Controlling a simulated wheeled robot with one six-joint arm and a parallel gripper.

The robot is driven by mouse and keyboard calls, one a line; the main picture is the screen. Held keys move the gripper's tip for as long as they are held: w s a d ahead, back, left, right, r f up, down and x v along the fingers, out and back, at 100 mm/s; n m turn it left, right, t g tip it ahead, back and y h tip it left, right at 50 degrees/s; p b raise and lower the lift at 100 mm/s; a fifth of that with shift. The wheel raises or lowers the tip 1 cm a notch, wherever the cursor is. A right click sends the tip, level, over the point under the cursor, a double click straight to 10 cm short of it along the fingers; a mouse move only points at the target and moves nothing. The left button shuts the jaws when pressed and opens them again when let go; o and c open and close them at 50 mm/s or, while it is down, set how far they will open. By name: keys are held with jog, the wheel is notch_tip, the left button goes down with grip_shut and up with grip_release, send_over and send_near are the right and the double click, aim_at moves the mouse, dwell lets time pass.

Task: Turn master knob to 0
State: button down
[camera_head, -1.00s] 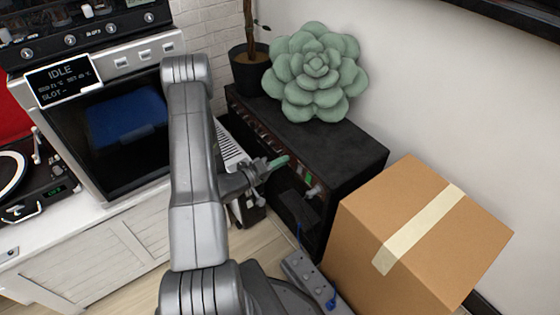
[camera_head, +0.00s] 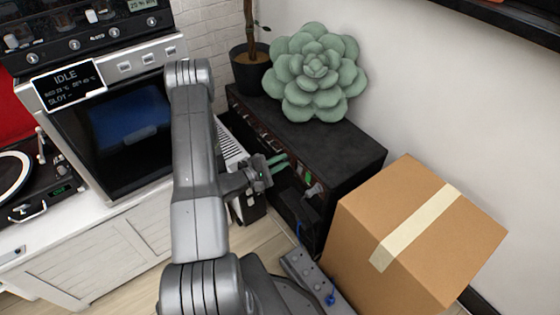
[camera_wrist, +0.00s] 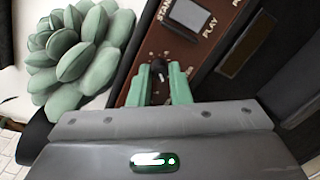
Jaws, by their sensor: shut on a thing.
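A black amplifier (camera_head: 335,150) stands against the wall, its brown front panel facing my arm. In the wrist view a small dark knob (camera_wrist: 157,68) with a white pointer mark sits on that brown panel (camera_wrist: 205,60). The pointer aims roughly up in that view. My gripper (camera_wrist: 159,80) has its green fingers on either side of the knob, shut on it. The knob's label is too small to read, so I cannot tell if it is the master knob. In the head view my gripper (camera_head: 277,162) is at the panel, and the knob is hidden.
A switch (camera_wrist: 188,14) lettered "PLAY" is beside the knob. A green succulent (camera_head: 318,72) and a potted plant (camera_head: 250,70) stand on the amplifier. A cardboard box (camera_head: 410,235) is close on the right. A pedal strip (camera_head: 310,278) lies on the floor below.

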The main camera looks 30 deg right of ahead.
jog(key=shift+n, duration=1.6)
jog(key=c, duration=1.3)
grip_release()
jog(key=shift+c, duration=0.2)
jog(key=a+p, duration=0.1)
jog(key=a, duration=1.1)
jog(key=shift+s, duration=0.25)
